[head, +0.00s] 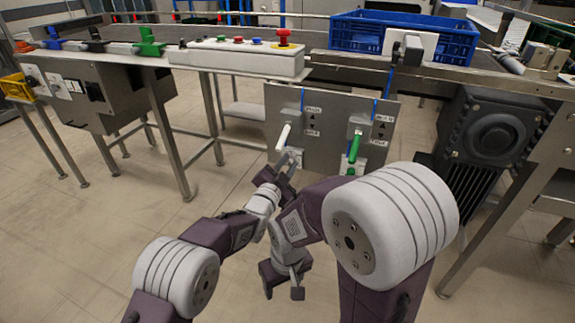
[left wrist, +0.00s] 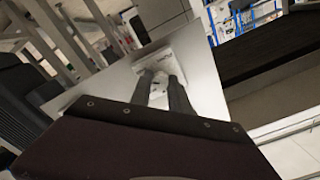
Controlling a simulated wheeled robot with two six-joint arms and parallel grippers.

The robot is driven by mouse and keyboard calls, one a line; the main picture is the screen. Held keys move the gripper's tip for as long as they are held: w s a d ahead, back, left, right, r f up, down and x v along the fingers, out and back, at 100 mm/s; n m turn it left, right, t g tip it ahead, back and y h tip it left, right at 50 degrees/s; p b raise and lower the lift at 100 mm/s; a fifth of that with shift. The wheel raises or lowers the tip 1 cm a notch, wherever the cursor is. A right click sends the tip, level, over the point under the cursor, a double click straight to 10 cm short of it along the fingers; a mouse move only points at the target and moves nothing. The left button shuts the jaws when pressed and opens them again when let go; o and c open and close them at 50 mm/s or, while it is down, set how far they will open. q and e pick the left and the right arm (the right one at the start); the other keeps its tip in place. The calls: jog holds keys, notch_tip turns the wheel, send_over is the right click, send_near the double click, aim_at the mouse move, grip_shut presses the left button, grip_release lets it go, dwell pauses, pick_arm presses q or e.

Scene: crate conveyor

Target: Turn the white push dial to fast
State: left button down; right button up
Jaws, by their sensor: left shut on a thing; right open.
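The white push dial (left wrist: 160,76) sits on a white square plate on a grey panel, between the two dark fingers of my left gripper (left wrist: 163,92) in the left wrist view. The fingers are shut on its sides. In the head view my left gripper (head: 290,158) reaches the plate low on the left of the upright grey panel (head: 322,151), just below a white lever (head: 283,137). There the gripper mostly hides the dial, and its label is too small to read. My right gripper (head: 284,291) is open and empty, low over the floor in front of the panel.
A green lever (head: 356,148) stands to the right on the same panel, above another white plate. A button box (head: 238,60) with a red mushroom button is above. A blue crate (head: 450,42) is on the conveyor at upper right. A dark motor (head: 487,135) stands right of the panel.

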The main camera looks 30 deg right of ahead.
aim_at(289, 162)
pick_arm(q)
jog(key=c, duration=1.2)
grip_release()
jog(key=shift+c, duration=0.2)
jog(key=shift+s+a, duration=0.2)
jog(key=p+v, duration=0.1)
jog(key=v, duration=0.1)
jog(key=p+v, duration=0.1)
jog(key=v, duration=0.1)
jog(key=shift+r, duration=0.2)
jog(key=b+v, duration=0.4)
jog(key=shift+s+a+f+b, duration=0.2)
jog(key=shift+s+f+b, duration=0.05)
jog(key=shift+b, duration=0.05)
